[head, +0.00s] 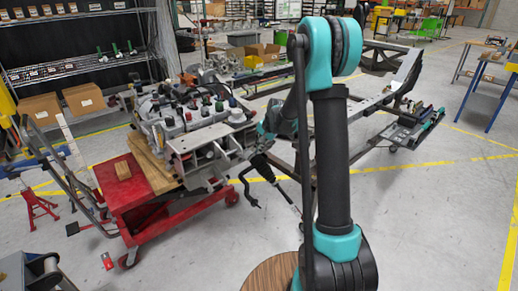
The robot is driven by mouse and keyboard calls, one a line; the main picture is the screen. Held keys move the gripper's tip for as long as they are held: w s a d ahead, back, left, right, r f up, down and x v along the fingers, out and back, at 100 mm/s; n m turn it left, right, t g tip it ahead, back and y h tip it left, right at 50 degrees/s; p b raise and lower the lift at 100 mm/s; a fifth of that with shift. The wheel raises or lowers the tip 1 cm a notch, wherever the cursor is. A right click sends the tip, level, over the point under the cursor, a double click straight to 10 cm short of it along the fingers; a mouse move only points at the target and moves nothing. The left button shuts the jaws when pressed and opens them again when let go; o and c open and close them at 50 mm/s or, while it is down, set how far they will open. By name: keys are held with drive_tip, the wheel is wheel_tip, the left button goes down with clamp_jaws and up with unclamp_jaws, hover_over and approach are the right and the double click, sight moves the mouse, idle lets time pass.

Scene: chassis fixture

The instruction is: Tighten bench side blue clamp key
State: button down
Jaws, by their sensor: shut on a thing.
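My gripper (262,162) is small and dark in the head view, at the right edge of the engine fixture on the red cart. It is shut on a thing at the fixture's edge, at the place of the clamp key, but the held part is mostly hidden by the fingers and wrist. No blue colour of the clamp or its key can be made out there. A dark bent rod (248,188) hangs just below and left of the gripper; I cannot tell whether it touches the fingers.
The engine fixture (205,150) stands on a red wheeled cart (160,208). A grey chassis frame (375,108) extends to the right behind my arm. A round wooden top (270,274) is near the front. Red stands (38,207) are at the left. Open floor lies right.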

drive_tip(key=shift+m, duration=1)
drive_tip(key=c, duration=1.7)
unclamp_jaws()
drive_tip(key=v, duration=1.2)
